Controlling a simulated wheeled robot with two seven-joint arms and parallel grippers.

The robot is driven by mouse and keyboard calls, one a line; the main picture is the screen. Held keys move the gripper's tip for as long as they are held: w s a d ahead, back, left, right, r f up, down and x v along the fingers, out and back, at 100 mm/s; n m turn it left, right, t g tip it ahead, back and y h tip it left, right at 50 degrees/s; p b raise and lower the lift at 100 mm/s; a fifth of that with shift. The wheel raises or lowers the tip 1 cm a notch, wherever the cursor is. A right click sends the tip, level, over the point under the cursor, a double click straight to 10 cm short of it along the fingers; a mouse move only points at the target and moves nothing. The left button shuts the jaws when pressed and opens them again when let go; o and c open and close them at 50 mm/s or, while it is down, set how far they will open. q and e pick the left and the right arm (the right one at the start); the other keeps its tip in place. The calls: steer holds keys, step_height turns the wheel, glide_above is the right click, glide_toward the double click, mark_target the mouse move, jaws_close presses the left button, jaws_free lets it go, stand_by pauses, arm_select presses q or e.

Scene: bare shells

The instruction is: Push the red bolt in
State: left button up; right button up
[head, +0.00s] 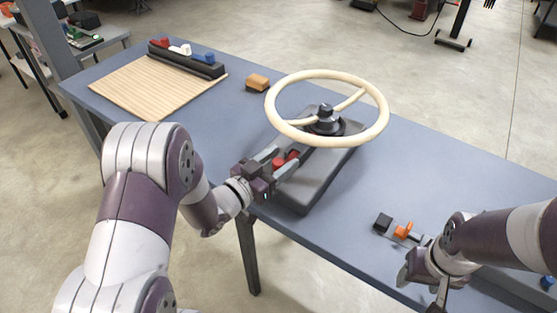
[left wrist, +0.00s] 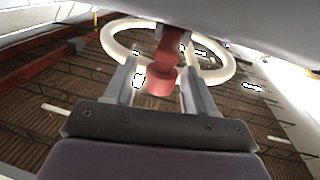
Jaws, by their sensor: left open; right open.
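The red bolt (head: 279,162) sits at the near left side of a dark grey base (head: 318,180) that carries a cream steering wheel (head: 376,127). In the left wrist view the red bolt (left wrist: 161,80) has a rounded end and stands between the two fingers. My left gripper (head: 282,160) is open, with a finger on each side of the bolt; gaps show on both sides in the wrist view (left wrist: 162,90). My right gripper (head: 422,283) is open and empty over the near right part of the table, partly hidden by its own wrist.
The blue-grey table (head: 215,120) carries a slatted wooden board (head: 150,88) and a dark rack with coloured pieces (head: 190,62) at the far left. An orange piece (head: 403,231) and a black block (head: 383,222) lie near my right gripper.

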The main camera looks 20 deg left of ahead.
mark_target(287, 153)
arm_select(q)
steer(key=shift+s+r, duration=0.1)
steer(key=shift+c, duration=1.3)
arm_select(e)
steer(key=shift+s, duration=0.1)
arm_select(q)
jaws_close()
steer(key=shift+b+x, duration=0.45)
steer(key=shift+x, duration=0.95)
arm_select(e)
steer(key=shift+f, duration=0.4)
arm_select(q)
steer(key=shift+w+a, duration=0.15)
steer(key=shift+w, duration=0.1)
arm_select(e)
steer(key=shift+s, duration=0.1)
arm_select(q)
steer(key=shift+o, duration=1)
jaws_free()
steer(key=shift+o, duration=0.3)
steer(key=shift+w, duration=0.15)
arm_select(e)
steer(key=shift+w, duration=0.2)
steer(key=shift+f, duration=0.1)
arm_select(q)
steer(key=v, duration=1.2)
steer(key=shift+s, duration=0.35)
